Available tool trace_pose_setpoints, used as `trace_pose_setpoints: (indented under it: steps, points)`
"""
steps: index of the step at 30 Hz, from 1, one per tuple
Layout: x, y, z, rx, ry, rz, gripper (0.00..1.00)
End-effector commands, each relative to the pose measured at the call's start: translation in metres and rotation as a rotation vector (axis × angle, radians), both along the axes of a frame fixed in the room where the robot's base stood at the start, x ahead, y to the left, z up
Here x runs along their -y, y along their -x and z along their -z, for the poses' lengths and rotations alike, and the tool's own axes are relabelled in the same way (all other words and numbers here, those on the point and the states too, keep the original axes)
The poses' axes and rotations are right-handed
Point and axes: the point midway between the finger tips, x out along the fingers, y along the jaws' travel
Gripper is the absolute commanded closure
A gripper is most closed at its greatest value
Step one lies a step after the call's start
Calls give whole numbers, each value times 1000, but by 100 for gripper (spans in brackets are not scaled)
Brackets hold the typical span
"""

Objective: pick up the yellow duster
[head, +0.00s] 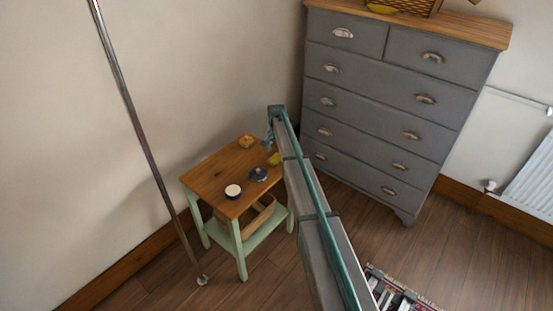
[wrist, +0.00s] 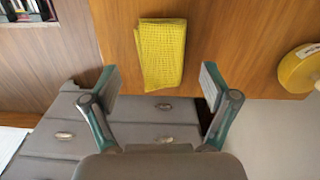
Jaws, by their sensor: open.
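The yellow duster (wrist: 160,52) is a folded waffle-textured cloth lying flat on the wooden top of the small table (wrist: 230,30). In the head view the duster (head: 274,159) shows at the table's right side, partly hidden by my arm. My gripper (wrist: 158,82) is open and empty. In the wrist view its two fingers stand apart to the left and right of the duster's lower end, with no visible contact. In the head view my gripper (head: 267,143) is small, near the table's far right edge.
A round yellow object (head: 246,141) sits at the table's back; it also shows in the wrist view (wrist: 298,70). A dark blue object (head: 258,174) and a white cup-like object (head: 233,191) stand nearer the front. A grey chest of drawers (head: 370,80) stands behind right.

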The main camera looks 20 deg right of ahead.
Motion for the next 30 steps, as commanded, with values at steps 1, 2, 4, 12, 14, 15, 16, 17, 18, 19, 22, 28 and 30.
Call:
trace_pose_setpoints:
  steps: [1,2,4,12,14,15,16,17,18,19,22,28,30]
  points:
    - [0,-2,6,-1,0,0,15]
    - [0,-2,11,-1,0,0,15]
    - [0,-1,20,-1,0,0,15]
    - [0,-1,30,1,0,0,15]
    - [0,-1,30,1,0,0,16]
    - [0,-1,30,1,0,0,23]
    - [0,-1,30,1,0,0,28]
    - [0,-1,30,1,0,0,33]
    - [0,-1,30,1,0,0,40]
    - [0,-1,30,1,0,0,45]
    - [0,-1,29,1,0,0,61]
    - [0,-1,29,1,0,0,73]
    - [0,-1,29,1,0,0,73]
